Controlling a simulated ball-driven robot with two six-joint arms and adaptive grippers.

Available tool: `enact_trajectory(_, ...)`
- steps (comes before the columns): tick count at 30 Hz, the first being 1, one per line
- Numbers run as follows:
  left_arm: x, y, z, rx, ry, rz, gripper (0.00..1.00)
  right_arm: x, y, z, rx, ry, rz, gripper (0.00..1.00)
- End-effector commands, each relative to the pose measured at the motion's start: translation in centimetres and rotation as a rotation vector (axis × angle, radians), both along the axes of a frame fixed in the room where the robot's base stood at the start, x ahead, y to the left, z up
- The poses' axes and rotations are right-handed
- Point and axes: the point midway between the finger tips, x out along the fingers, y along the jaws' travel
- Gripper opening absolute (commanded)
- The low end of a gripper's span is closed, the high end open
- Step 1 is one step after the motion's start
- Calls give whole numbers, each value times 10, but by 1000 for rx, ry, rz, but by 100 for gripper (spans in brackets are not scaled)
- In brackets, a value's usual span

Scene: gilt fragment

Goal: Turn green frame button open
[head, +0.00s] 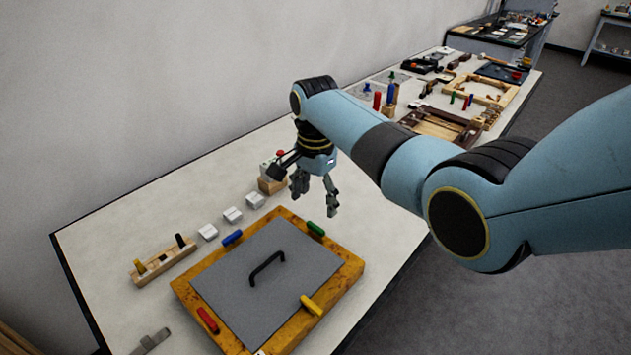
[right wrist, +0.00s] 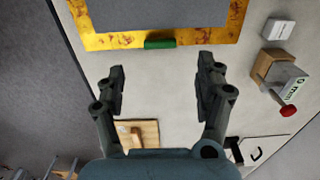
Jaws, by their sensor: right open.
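The green button (head: 316,228) is a short bar on the far right side of the wooden frame (head: 339,283). A grey panel with a black handle (head: 267,268) fills the frame. A blue button (head: 232,238), a red button (head: 208,320) and a yellow button (head: 311,305) sit on the other sides. My right gripper (head: 315,205) is open and empty above the table, just beyond the green button. My left gripper is not in view.
A wooden block with a red-knobbed device (right wrist: 288,110) stands beside the gripper. Several white blocks (head: 232,215) line the table left of the frame, near a peg rack (head: 164,262). Tools and wooden trays (head: 440,122) crowd the far table. The table's right edge is close.

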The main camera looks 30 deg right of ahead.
Motion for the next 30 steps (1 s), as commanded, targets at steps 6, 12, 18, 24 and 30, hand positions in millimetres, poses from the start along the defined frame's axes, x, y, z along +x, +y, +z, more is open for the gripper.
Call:
enact_trajectory(6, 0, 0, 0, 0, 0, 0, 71, 1, 0, 34, 0, -3, 0, 71)
enact_trajectory(12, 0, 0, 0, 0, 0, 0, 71, 0, 0, 43, 0, -1, 0, 71)
enact_trajectory(18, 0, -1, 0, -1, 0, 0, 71, 0, 0, 43, 0, -1, 0, 71)
enact_trajectory(24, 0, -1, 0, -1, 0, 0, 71, 0, 0, 42, 0, -1, 0, 71)
enact_trajectory(30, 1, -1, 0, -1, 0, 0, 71, -21, -4, 30, -11, -18, 84, 71)
